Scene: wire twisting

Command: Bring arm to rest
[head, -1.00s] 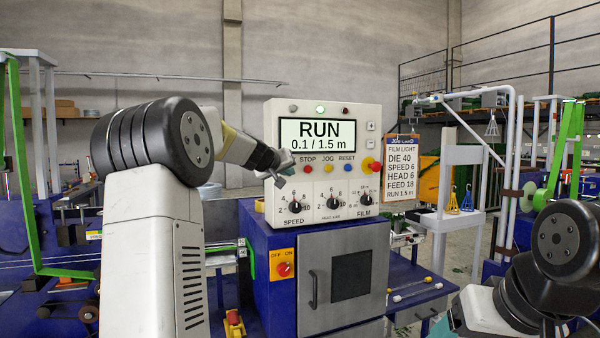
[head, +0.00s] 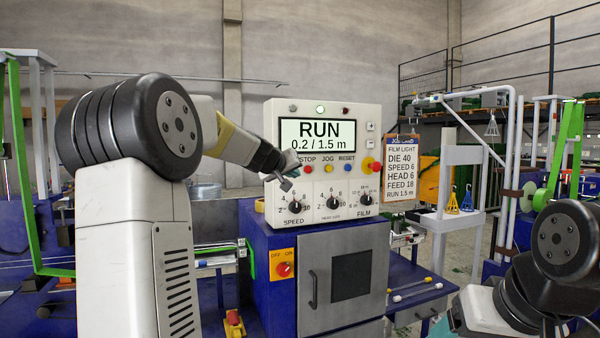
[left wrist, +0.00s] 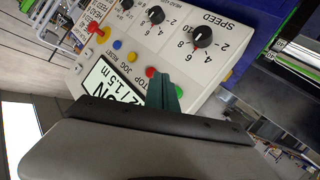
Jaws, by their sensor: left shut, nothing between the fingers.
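My left arm comes in from the left in the head view. Its gripper (head: 284,179) is shut and empty, in front of the left edge of the control panel (head: 372,113). The gripper also shows in the left wrist view (left wrist: 165,92), over the panel near the STOP button. The panel screen (head: 318,134) reads RUN, 0.2 / 1.5 m, and a green lamp (head: 320,110) above it is lit. Whether the fingers touch the panel I cannot tell. Part of my right arm shows at the lower right; its gripper is not in view.
The panel stands on a blue cabinet with a grey door (head: 313,290) and a red OFF/ON switch (head: 284,269). A job card (head: 402,170) hangs to the right. A blue shelf (head: 410,277) holds white rods. Green and blue machinery stands left and right.

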